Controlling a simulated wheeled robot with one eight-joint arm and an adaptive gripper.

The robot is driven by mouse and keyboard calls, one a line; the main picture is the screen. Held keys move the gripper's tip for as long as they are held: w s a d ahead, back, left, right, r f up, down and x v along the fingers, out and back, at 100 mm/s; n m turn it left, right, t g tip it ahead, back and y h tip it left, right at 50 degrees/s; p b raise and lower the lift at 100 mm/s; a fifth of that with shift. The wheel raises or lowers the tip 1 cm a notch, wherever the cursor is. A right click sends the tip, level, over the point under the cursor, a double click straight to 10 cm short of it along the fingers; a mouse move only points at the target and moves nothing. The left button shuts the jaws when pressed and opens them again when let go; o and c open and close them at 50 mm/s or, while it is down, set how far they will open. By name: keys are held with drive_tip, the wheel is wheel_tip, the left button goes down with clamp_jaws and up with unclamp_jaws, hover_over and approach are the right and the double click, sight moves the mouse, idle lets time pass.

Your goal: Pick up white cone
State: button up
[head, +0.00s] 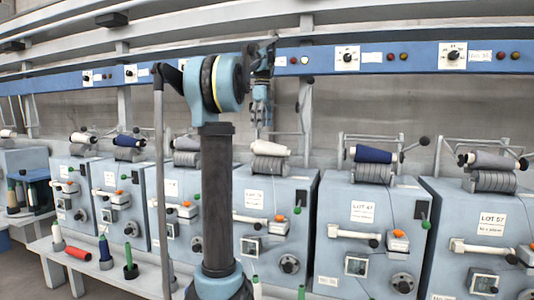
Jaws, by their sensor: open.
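A white cone (269,148) lies on its side on the grey grooved drum atop the middle machine. Another white cone (82,138) lies on a machine at the left. A pale cone (57,236) stands upright on the low bench at the lower left. My gripper (261,122) hangs pointing down in front of the wall, above the middle machine's white cone in the picture. It is open and looks empty, apart from the cones; its fingers are small and hard to make out.
Blue winding machines (270,200) stand in a row, with blue cones (373,154) and grey cones (492,160) on others. A red cone (77,250) and a green-tipped cone (129,258) are on the bench (108,277). A blue rail (420,57) with knobs runs behind.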

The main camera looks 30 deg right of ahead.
sight(262, 146)
drive_tip(key=shift+s+d+f, duration=0.1)
drive_tip(key=shift+s+f, duration=0.05)
drive_tip(key=shift+f, duration=4.65)
drive_tip(key=c, duration=1.3)
